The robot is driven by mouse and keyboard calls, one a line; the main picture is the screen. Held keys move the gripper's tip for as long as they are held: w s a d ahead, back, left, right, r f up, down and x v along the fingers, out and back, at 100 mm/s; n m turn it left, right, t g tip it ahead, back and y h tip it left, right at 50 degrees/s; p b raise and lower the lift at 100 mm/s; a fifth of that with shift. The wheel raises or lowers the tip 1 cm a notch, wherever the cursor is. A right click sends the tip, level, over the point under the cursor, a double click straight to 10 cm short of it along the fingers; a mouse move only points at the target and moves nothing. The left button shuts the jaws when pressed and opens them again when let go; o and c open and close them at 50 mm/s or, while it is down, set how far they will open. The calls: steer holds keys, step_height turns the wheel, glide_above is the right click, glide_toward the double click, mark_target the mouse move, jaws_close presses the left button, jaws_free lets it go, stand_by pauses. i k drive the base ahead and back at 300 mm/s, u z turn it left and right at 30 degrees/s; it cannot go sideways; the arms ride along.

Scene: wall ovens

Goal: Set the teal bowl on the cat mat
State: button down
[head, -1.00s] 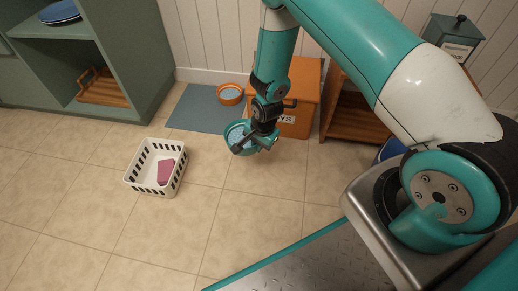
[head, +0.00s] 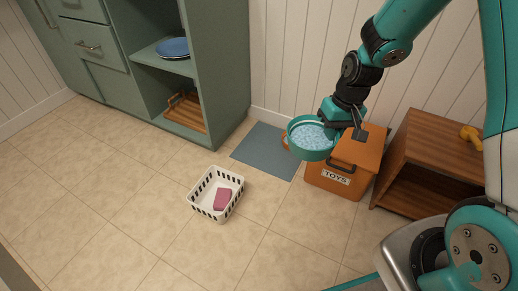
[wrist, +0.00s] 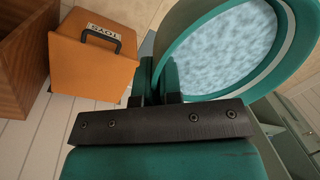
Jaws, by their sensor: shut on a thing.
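The teal bowl (head: 311,140), with pale blue speckled contents, is held in the air by my gripper (head: 331,127). In the wrist view the bowl (wrist: 225,50) fills the upper right, and my gripper (wrist: 167,82) is shut on its rim. The blue-grey cat mat (head: 262,150) lies on the floor by the wall. In the head view the bowl is above and to the right of the mat and hides part of it. An orange bowl (head: 286,141) shows only partly behind the teal bowl.
An orange toy box (head: 335,178) stands right of the mat, beside a wooden shelf unit (head: 440,150). A white basket (head: 204,191) with a pink item (head: 222,199) sits in front of the mat. A green cabinet (head: 222,80) stands left. The floor at front left is clear.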

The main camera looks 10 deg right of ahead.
mark_target(264, 159)
steer(key=u, duration=0.35)
steer(key=i, duration=0.95)
steer(key=z, duration=0.25)
